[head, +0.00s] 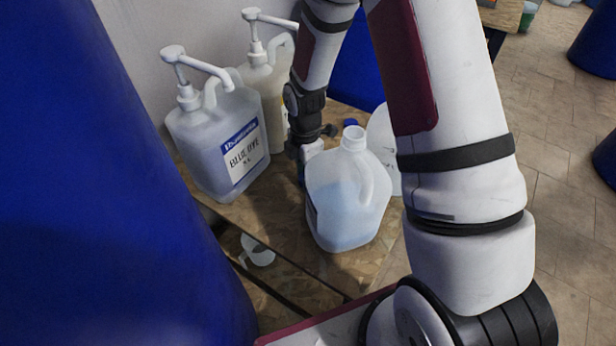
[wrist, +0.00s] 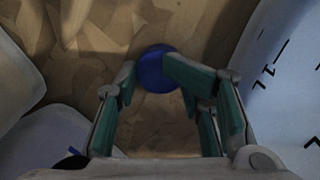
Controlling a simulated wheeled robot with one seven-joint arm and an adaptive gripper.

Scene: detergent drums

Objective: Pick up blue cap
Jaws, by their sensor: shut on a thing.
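The blue cap (wrist: 157,72) is a round, dark blue disc over the wooden board, seen from above in the wrist view. My gripper (wrist: 149,78) has its teal-lined fingers closed on the cap from the left and right, with the cap at the fingertips. I cannot tell whether the cap rests on the board or is just above it. In the head view my gripper points down behind the clear jug, so its fingertips and the held cap are hidden there.
An open jug of pale blue liquid (head: 345,205) stands in front of my gripper. A pump bottle labelled "BLUE DYE" (head: 215,140) and another pump bottle (head: 268,85) stand left. A marked white container (wrist: 285,75) is close on the right. A large blue drum (head: 90,200) fills the left.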

